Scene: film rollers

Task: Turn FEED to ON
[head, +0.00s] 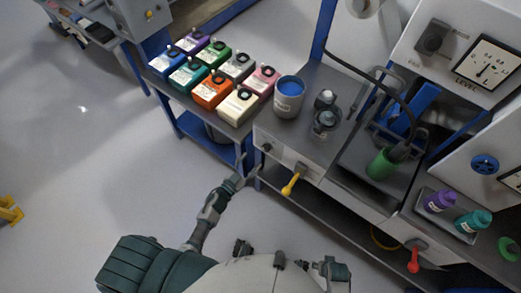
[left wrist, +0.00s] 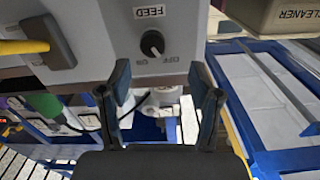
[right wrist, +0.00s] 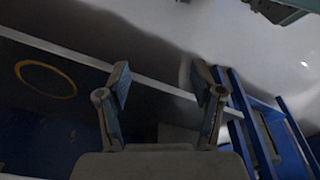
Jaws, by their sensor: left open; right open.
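The FEED knob (left wrist: 152,43) is a round black knob with a white pointer mark, on a grey panel under a FEED label (left wrist: 149,12). ON and OFF labels sit below it, left and right. Its pointer appears to lean down towards OFF. In the head view a small dark knob (head: 267,147) shows on the bench's front panel. My left gripper (left wrist: 160,80) is open and empty, its fingertips below and either side of the knob, apart from it. In the head view, the left gripper (head: 246,173) is just below the panel. My right gripper (right wrist: 160,85) is open and empty.
A yellow lever (head: 291,183) projects from the same panel, right of the knob. A blue-topped can (head: 289,97) and dark bottles stand on the bench above. Coloured boxes (head: 212,91) fill the blue-legged table at left.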

